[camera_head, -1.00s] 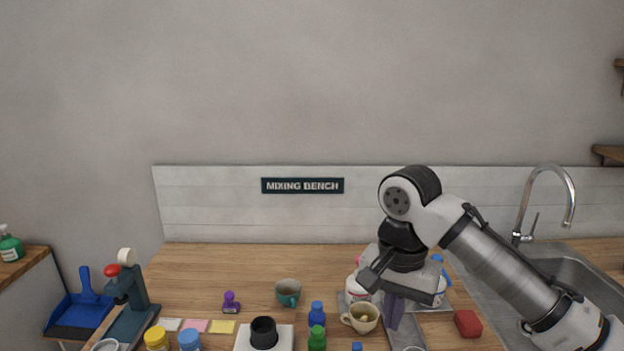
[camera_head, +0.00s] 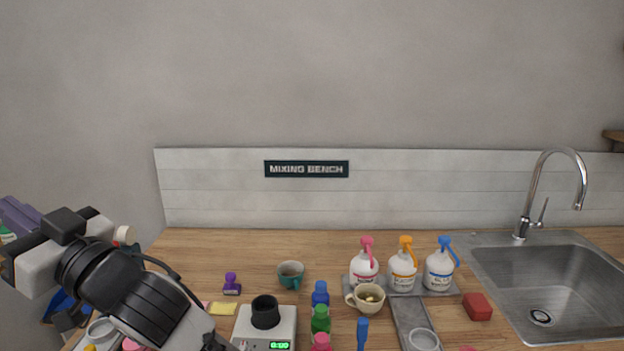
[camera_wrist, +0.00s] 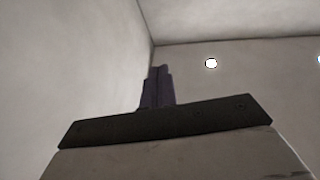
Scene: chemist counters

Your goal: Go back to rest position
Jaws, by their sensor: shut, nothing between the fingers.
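My gripper (camera_head: 18,214) is at the far left of the head view, raised above the left end of the bench and pointing up and to the left. Its purple fingers are together with nothing between them. In the wrist view my gripper's fingers (camera_wrist: 158,88) show closed, against bare wall and ceiling. My arm crosses the lower left of the head view and hides part of the bench's left side.
The wooden bench (camera_head: 205,262) holds a scale (camera_head: 252,338), a teal mug (camera_head: 290,275), a cream mug (camera_head: 368,298), several small bottles, and three pump bottles on a grey tray (camera_head: 452,288). A sink (camera_head: 560,300) with a tall tap is at right. Space above the bench's middle is free.

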